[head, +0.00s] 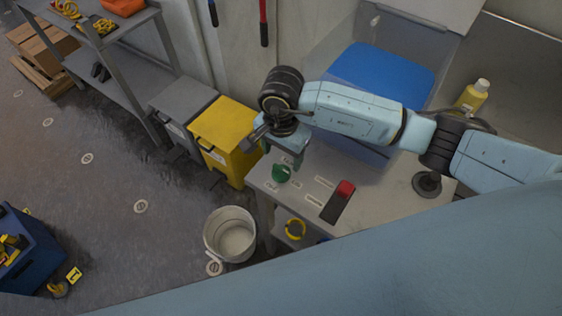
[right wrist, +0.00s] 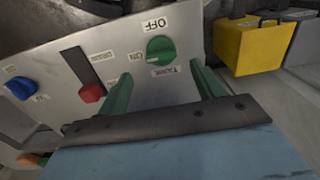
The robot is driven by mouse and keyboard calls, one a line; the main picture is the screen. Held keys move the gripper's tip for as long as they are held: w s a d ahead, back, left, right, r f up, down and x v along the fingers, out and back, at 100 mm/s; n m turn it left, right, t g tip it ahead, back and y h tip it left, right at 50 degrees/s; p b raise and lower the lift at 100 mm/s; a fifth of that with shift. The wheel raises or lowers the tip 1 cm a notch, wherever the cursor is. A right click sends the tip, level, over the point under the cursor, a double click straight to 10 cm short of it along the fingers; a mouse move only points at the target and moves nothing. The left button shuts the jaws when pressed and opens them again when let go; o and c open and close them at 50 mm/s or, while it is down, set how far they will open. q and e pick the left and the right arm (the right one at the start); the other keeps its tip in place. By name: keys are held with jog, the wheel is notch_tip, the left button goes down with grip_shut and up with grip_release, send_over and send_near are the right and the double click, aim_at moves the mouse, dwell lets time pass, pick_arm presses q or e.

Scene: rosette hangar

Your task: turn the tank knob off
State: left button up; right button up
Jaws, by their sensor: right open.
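The green tank knob (head: 281,173) sits near the left edge of a grey panel top (head: 385,205). In the right wrist view the knob (right wrist: 160,50) has an OFF label above it, an ON label to its left and another small label below. A pale mark shows at its lower left side. My right gripper (head: 285,155) is just behind the knob in the head view. In the right wrist view its green fingers (right wrist: 165,82) are open, with nothing between them, and apart from the knob. My left gripper is not in view.
A red-handled slider (head: 345,188) stands right of the knob. A blue knob (right wrist: 20,87) shows in the wrist view. A yellow bin (head: 225,135) and grey bin (head: 183,105) stand left of the panel, a white bucket (head: 230,233) below. The floor at left has free room.

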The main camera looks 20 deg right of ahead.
aim_at(281, 169)
notch_tip(281, 169, down, 5)
jog(key=shift+f, duration=0.1)
jog(key=shift+w+f, duration=0.1)
jog(key=shift+f, duration=0.15)
jog(key=shift+c, duration=0.6)
jog(key=c, duration=0.9)
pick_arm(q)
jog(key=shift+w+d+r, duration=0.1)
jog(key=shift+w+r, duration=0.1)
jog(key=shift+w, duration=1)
pick_arm(e)
jog(key=shift+o, duration=0.2)
